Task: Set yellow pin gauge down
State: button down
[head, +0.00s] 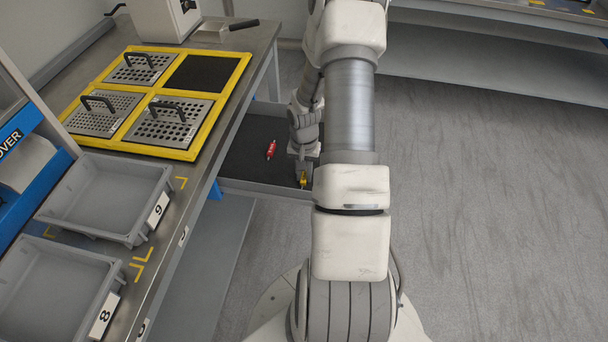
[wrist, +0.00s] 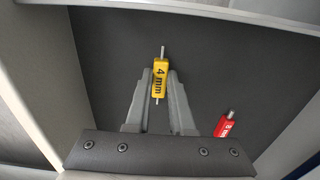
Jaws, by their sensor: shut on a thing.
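The yellow pin gauge (wrist: 160,80), marked "4 mm" with a metal pin at each end, is held between the fingertips of my gripper (wrist: 161,86) in the wrist view. In the head view the yellow pin gauge (head: 303,179) shows small below my gripper (head: 303,172), over the dark-lined open drawer (head: 240,160). I cannot tell whether the gauge touches the drawer floor. The drawer's dark floor also fills the middle of the wrist view (wrist: 110,50).
A red pin gauge (head: 271,150) lies in the drawer to the left of my gripper; it also shows in the wrist view (wrist: 226,124). A yellow-framed board (head: 194,152) with perforated, handled plates and grey bins (head: 122,234) stand on the bench. The drawer walls border the space.

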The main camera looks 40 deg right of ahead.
aim_at(304, 177)
jog(key=shift+f, duration=0.1)
jog(key=c, duration=0.8)
grip_release()
notch_tip(304, 177, up, 12)
jog(key=p, duration=0.4)
